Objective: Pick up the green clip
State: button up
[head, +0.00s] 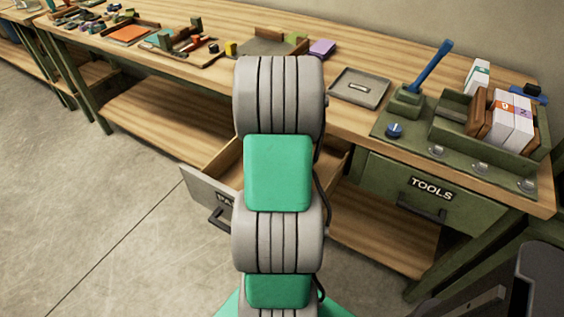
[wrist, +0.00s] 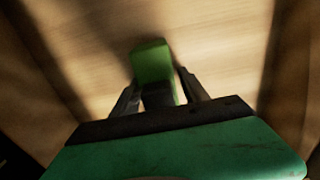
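The green clip (wrist: 153,62) shows in the wrist view, against the light wooden floor of the open drawer. My gripper (wrist: 159,78) reaches down with one dark finger on each side of the clip. The fingers stand apart, their tips close to the clip's sides; I see no clear contact. A dark part of the clip sits between the fingers. In the head view my arm hides the clip, the gripper and most of the drawer's inside.
The open drawer (head: 206,190) has wooden walls close on both sides of my gripper. Above it is the wooden workbench (head: 350,119), with a grey tray (head: 359,88), a purple block (head: 322,49) and a green organizer (head: 451,137). A closed TOOLS drawer (head: 395,190) is at right.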

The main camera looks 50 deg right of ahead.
grip_shut()
dwell(0.3)
